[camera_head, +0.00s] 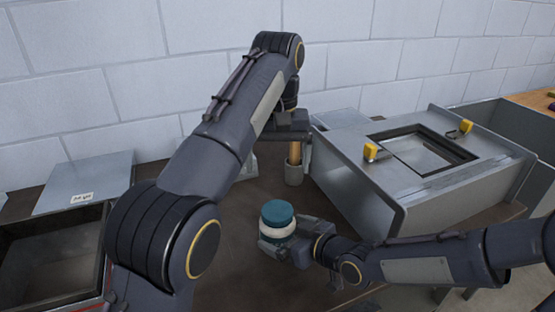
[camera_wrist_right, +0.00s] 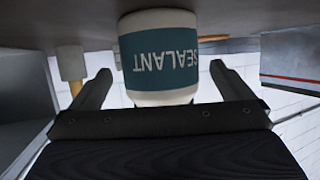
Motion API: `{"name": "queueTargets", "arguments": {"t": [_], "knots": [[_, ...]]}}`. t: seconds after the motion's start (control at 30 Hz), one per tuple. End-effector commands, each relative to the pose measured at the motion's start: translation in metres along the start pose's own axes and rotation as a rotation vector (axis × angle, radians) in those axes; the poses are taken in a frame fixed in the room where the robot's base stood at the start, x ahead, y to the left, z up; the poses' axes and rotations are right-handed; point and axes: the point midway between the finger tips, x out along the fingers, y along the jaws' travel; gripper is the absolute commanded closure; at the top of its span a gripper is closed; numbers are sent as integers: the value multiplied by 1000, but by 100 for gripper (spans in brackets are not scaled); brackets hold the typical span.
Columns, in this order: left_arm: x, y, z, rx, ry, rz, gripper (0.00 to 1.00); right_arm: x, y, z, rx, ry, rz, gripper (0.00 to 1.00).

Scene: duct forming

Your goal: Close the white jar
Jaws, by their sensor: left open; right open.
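The white jar (camera_head: 277,227) stands on the brown table at the middle front, with a dark teal top in the head view. In the right wrist view the jar (camera_wrist_right: 160,98) shows a teal SEALANT label, upside down in the picture. My right gripper (camera_head: 278,243) is open, with its fingers on either side of the jar; in the wrist view the fingers (camera_wrist_right: 160,72) show gaps to the jar. My left gripper (camera_head: 294,136) is open at the upper part of a wooden handle, farther back. Whether the teal top is a separate lid, I cannot tell.
The wooden-handled tool (camera_head: 294,174) stands on its pale head behind the jar. A grey metal duct piece (camera_head: 375,195) with yellow clamps stands at right. An open bin (camera_head: 55,240) is at left. A white block wall closes the back.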

Motion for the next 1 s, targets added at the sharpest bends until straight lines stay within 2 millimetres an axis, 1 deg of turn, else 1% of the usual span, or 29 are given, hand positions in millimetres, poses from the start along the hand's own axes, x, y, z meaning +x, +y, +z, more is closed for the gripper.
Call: {"name": "queueTargets", "arguments": {"t": [0.03,0.1,0.2,0.3,0.4,0.67,0.73,0.77,0.87,0.97,1.0], "knots": [[-4,0,0,0,0,0,10,-12,2,-2,0,1,5,0],[-6,0,0,0,0,0,10,-24,2,-2,0,0,5,0],[-11,0,0,0,0,0,10,-38,2,-2,1,0,5,0],[-13,0,0,0,0,0,10,-47,1,-1,0,0,3,0],[-14,0,0,0,0,0,10,-50,0,0,1,-2,1,0],[-13,0,0,0,0,0,10,-50,0,0,1,-1,-1,0],[-14,-3,0,-3,-1,4,10,-51,1,0,0,-4,3,0],[-15,-7,0,-7,-1,11,10,-53,2,0,0,-9,9,0],[-20,-35,-2,-31,-8,59,10,-64,10,1,6,-53,51,0],[-23,-84,4,-68,-9,149,10,-88,26,4,30,-135,133,0],[-24,-106,11,-83,-5,191,10,-101,32,6,49,-174,172,0]]}}
